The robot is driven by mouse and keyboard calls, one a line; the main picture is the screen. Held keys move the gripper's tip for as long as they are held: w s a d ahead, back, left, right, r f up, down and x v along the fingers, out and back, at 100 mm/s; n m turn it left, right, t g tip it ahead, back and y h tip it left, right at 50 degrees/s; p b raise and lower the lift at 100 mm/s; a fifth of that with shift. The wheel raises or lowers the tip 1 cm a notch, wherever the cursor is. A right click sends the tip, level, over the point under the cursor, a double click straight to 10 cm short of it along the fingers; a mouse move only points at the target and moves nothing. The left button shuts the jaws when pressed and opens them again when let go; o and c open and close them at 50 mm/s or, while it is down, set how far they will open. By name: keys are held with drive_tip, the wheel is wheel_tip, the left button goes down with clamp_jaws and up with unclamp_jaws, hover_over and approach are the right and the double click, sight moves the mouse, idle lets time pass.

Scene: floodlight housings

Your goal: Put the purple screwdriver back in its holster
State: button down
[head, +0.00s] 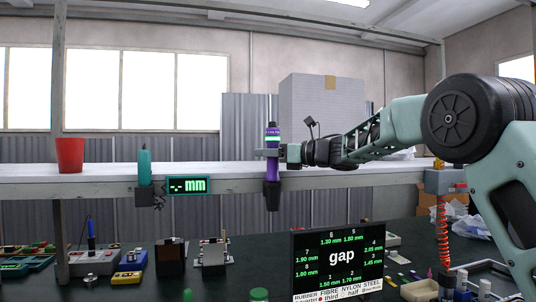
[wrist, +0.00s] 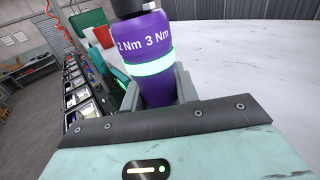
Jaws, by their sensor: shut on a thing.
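The purple screwdriver (head: 273,140) stands upright at the front edge of the white shelf in the head view. It has a dark top and a glowing green band. My gripper (head: 283,151) comes from the right and is shut on its body. In the wrist view the screwdriver (wrist: 158,85) fills the space between my fingers, with "2 Nm 3 Nm" printed above the band.
A teal tool (head: 144,168) hangs at the shelf edge to the left, beside an "mm" display (head: 187,185). A red cup (head: 70,155) stands on the shelf (head: 220,170). A "gap" screen (head: 340,262) stands on the dark bench below, among several fixtures.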

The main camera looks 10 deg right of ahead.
drive_tip(key=shift+f, duration=0.1)
drive_tip(key=c, duration=1)
unclamp_jaws()
drive_tip(key=b+v, duration=0.5)
drive_tip(key=v, duration=1.2)
drive_tip(key=shift+d, duration=0.2)
drive_tip(key=shift+s, duration=0.1)
